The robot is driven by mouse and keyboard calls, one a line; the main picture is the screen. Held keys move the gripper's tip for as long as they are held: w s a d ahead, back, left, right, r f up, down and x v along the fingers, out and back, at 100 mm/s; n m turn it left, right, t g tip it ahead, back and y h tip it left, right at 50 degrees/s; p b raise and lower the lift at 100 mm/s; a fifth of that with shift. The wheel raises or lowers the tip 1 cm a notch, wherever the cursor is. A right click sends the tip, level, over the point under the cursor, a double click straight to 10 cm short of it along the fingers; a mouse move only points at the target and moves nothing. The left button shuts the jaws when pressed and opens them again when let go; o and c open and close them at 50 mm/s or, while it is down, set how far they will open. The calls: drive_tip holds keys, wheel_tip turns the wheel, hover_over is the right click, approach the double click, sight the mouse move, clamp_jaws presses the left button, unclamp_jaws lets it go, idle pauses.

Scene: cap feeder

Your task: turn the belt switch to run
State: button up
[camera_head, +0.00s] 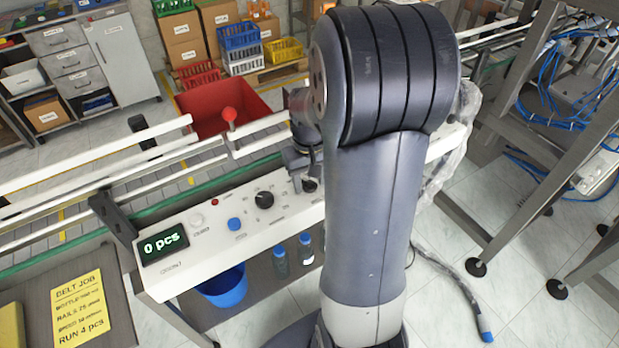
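The white control panel (215,250) runs across the middle of the view. On it are a display (163,243) reading "0 pcs", a white button (197,219), a small red lamp (215,202), a blue button (234,224) and a black round knob (264,199). A second dark knob (309,185) sits farther right, just below my gripper (304,168). The panel labels are too small to read, so I cannot tell for sure which knob is the belt switch. My arm covers the panel's right part and much of my gripper. Its fingers and any contact are unclear.
White rails (90,165) and a red-knobbed lever (230,116) stand behind the panel. A yellow job card (80,308) reading "RUN 4 pcs" lies at lower left. A blue bucket (224,289) and two blue bottles (305,250) are below the panel. A red bin (205,112) stands behind.

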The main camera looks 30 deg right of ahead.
drive_tip(key=c, duration=0.8)
drive_tip(key=shift+o, duration=0.2)
